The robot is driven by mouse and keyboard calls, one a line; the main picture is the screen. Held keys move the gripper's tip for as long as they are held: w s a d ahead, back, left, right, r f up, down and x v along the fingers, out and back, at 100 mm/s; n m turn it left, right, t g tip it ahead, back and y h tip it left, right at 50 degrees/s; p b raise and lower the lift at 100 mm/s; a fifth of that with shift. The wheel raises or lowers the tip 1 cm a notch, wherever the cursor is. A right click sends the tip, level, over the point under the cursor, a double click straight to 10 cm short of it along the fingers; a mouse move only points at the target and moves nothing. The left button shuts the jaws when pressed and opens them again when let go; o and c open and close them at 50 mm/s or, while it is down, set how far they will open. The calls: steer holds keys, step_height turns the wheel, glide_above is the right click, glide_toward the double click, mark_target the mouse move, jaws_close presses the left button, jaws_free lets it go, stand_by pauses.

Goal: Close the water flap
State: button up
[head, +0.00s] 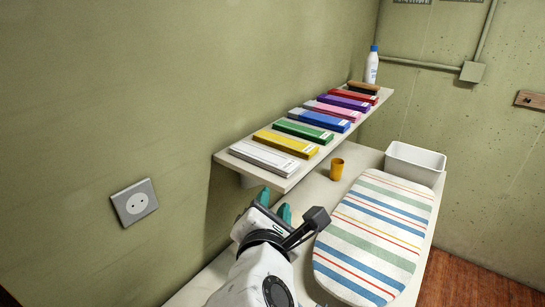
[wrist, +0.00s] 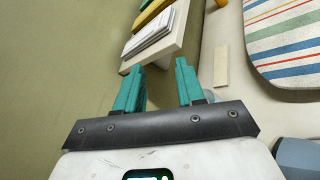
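No water flap can be made out in either view. My gripper (head: 274,204) is in the lower middle of the head view, over the near part of the white table and close to the wall. In the wrist view its two teal fingers (wrist: 160,65) are apart, with nothing between them. They point toward the near end of the shelf. A blue-grey object (wrist: 298,158) is cut off at the lower right of the wrist view; I cannot tell what it is.
A striped ironing board (head: 375,235) lies on the table (head: 345,180), right of my gripper. A wall shelf (head: 290,182) holds several coloured boxes and a white bottle (head: 372,68). An orange cup (head: 337,169) and white bin (head: 414,165) stand beyond. A socket (head: 134,203) is left.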

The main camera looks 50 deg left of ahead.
steer(key=w+a+r+n+g, duration=0.1)
steer(key=w+a+r+g, duration=0.2)
steer(key=r, duration=0.3)
steer(key=shift+w+a+r+n+y+p, duration=0.2)
steer(key=shift+w+a+n+y+p, duration=0.1)
steer(key=shift+w+a+y+p, duration=0.2)
steer(key=shift+s, duration=0.1)
steer(key=s+a+f+m+t, duration=0.1)
steer(key=s+f+m, duration=0.1)
steer(key=s, duration=0.5)
steer(key=s+d+f+m+t+h+b, duration=0.1)
steer(key=s+d+f+t+h, duration=0.1)
steer(key=s+d+f, duration=0.4)
steer(key=s+d+f+m+t+h+b, duration=0.1)
steer(key=s+d+f+t+h, duration=0.1)
steer(key=d+f, duration=0.35)
steer(key=s+d+f+n+t+h, duration=0.25)
steer(key=d+f+t, duration=0.2)
steer(key=d, duration=0.55)
steer(key=shift+g+h, duration=0.25)
steer(key=shift+h, duration=0.2)
steer(key=x, duration=0.6)
steer(key=f+p+x, duration=0.1)
steer(key=x, duration=0.2)
steer(key=shift+w+a, duration=0.1)
steer(key=shift+w, duration=0.3)
